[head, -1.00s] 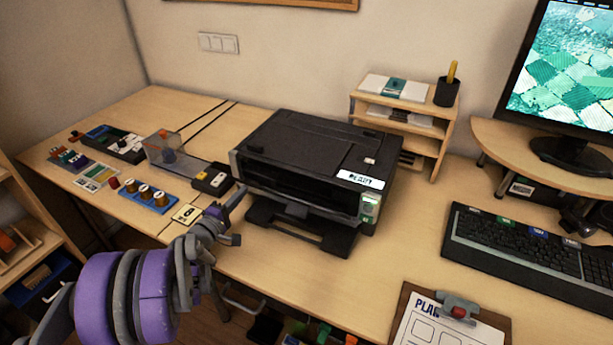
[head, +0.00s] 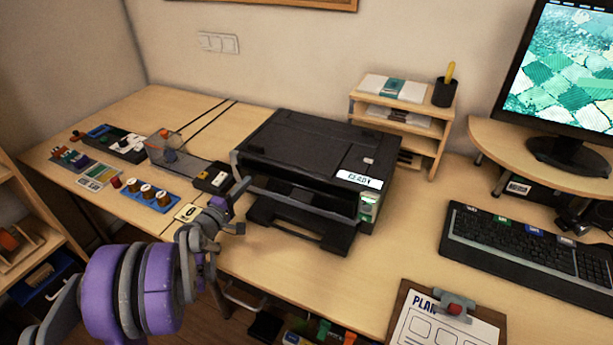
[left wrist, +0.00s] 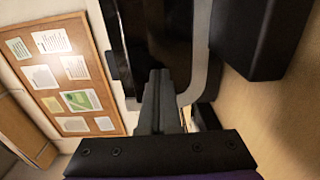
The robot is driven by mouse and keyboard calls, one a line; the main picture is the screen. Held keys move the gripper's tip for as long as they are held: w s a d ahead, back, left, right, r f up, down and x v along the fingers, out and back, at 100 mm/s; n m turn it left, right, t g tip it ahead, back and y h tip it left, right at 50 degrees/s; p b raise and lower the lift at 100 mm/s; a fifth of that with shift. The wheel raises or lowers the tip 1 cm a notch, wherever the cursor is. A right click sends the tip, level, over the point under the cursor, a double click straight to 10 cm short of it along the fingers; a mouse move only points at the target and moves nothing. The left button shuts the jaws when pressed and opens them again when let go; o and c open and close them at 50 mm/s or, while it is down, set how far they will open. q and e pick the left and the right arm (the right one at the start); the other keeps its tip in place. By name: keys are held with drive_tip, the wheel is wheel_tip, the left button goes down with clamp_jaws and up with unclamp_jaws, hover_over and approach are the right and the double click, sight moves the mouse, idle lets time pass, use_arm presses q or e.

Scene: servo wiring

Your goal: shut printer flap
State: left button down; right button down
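The black printer (head: 320,150) stands on the desk. A flap with a grey rim (head: 300,198) runs across its front and is tilted up over the front opening; a dark gap still shows behind it. My left gripper (head: 244,186) is at the left end of the printer's front, by the flap's rim. In the left wrist view its fingers (left wrist: 160,100) are together with nothing seen between them, close beside the grey rim (left wrist: 197,75). I cannot tell whether they touch it. My right gripper is not in view.
A black tray (head: 300,228) juts out below the printer's front. A small black-and-yellow box (head: 213,180) and a blue tray with knobs (head: 150,195) lie to the left. A keyboard (head: 520,250) and clipboard (head: 445,320) are to the right. The desk before the printer is clear.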

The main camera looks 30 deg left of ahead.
use_arm(q)
drive_tip(key=shift+w+r, duration=0.3)
drive_tip(key=shift+w, duration=0.2)
drive_tip(key=shift+w+r+p, duration=0.3)
drive_tip(key=shift+w+p, duration=0.1)
drive_tip(key=shift+w, duration=0.05)
drive_tip(key=shift+w, duration=0.1)
drive_tip(key=shift+w+a, duration=0.1)
drive_tip(key=shift+w, duration=0.35)
drive_tip(key=s, duration=0.7)
drive_tip(key=shift+s+d, duration=0.2)
drive_tip(key=shift+s, duration=0.2)
